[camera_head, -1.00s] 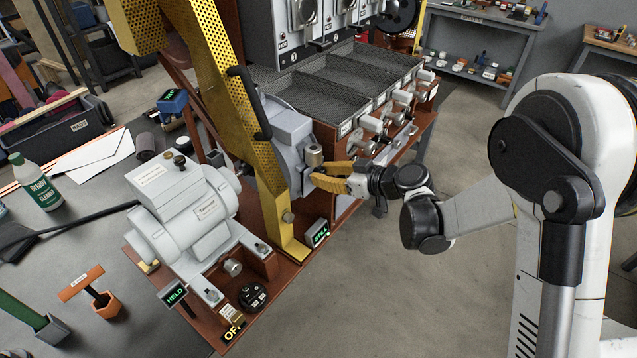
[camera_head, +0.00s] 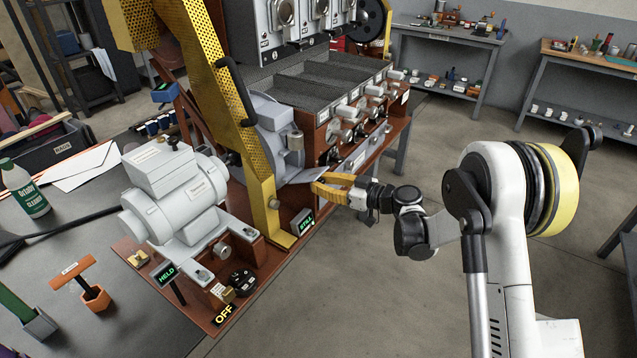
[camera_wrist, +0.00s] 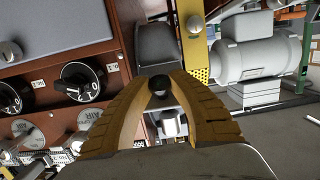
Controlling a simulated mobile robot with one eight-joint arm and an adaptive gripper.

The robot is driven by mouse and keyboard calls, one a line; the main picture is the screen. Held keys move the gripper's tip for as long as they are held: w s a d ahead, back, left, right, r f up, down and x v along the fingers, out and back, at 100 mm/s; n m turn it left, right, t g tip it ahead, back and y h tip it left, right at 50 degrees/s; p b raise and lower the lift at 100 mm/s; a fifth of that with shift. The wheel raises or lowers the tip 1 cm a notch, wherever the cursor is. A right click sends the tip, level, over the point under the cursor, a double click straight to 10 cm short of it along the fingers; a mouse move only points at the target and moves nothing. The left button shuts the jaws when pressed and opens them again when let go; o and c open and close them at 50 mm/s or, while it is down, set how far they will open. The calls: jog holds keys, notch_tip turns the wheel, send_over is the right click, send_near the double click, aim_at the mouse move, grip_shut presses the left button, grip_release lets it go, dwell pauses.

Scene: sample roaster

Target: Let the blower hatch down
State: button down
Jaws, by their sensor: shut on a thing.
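The grey blower housing (camera_head: 271,122) stands behind the yellow perforated guard. A light grey flap (camera_head: 303,176), which looks like the blower hatch, sticks out from the housing's lower right side, tilted. My gripper (camera_head: 322,187) has its yellow fingers at the outer end of this flap. In the wrist view my gripper (camera_wrist: 162,82) has its fingertips closed around a small dark round piece (camera_wrist: 161,88), which looks like the hatch's knob. A dark grey panel (camera_wrist: 158,50) lies just beyond the fingertips. The exact contact is partly hidden by the fingers.
A yellow perforated guard (camera_head: 205,75) with a black handle (camera_head: 234,92) rises left of the blower. The grey motor (camera_head: 177,195) sits on a brown base. A small display (camera_head: 168,274) reads HELD. Knobs (camera_head: 338,133) line the roaster's front.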

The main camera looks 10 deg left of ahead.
jog(key=shift+f+t+y+b, duration=0.35)
jog(key=shift+f+t+y, duration=0.75)
jog(key=shift+f+y, duration=1.1)
jog(key=shift+r, duration=0.2)
jog(key=c, duration=1.4)
grip_release()
jog(key=v, duration=1.2)
jog(key=shift+f+y, duration=0.25)
jog(key=shift+y, duration=0.05)
